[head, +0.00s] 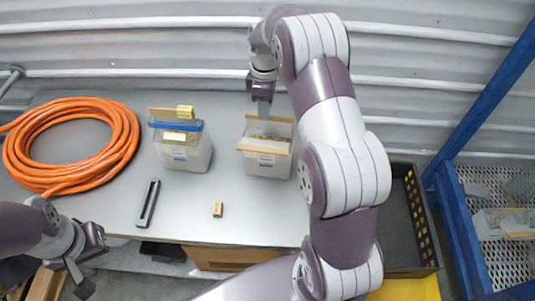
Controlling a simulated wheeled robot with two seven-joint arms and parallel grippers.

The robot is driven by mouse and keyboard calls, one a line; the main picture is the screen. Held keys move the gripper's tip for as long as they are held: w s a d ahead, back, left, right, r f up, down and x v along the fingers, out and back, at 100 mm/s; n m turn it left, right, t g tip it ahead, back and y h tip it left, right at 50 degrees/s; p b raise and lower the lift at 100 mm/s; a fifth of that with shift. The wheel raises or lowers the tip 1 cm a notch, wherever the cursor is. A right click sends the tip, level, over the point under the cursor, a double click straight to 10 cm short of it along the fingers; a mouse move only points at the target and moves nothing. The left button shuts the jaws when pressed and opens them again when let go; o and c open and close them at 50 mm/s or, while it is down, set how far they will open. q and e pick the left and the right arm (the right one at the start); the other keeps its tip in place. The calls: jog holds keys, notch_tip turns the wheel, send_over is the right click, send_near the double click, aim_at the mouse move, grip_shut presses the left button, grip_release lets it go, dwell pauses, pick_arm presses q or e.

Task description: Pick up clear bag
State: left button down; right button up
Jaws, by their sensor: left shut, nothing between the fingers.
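I cannot pick out a clear bag with certainty. Greyish, partly see-through items (505,222) lie on the mesh shelf of the blue rack at the right, too unclear to name. My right gripper (263,110) points down at the back edge of an open clear tub (266,163) with brownish material at its top. Its fingers overlap the tub's opening, and I cannot tell whether they are apart or hold anything. My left gripper (80,280) is shut and empty at the lower left, off the table's front edge.
On the grey table (240,225) are an orange hose coil (125,145), a blue-rimmed clear tub (185,153), a dark bar (148,203) and a small wooden block (217,209). A black crate (400,235) and a blue rack (455,215) stand at the right. My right arm hides the table's right side.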

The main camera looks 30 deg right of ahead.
aim_at(268, 130)
jog(key=f, duration=0.1)
jog(key=f+b, duration=0.1)
jog(key=f, duration=0.1)
jog(key=shift+w+d+f+b, duration=0.1)
jog(key=shift+w+d+b, duration=0.15)
jog(key=shift+b, duration=0.1)
jog(key=shift+s+a+f+p, duration=0.15)
jog(key=shift+s+f+p, duration=0.5)
jog(key=shift+p, duration=0.4)
jog(key=shift+w+f, duration=0.15)
jog(key=shift+f, duration=0.35)
jog(key=shift+w+f, duration=0.1)
jog(key=c, duration=0.4)
grip_shut()
jog(key=shift+r, duration=0.2)
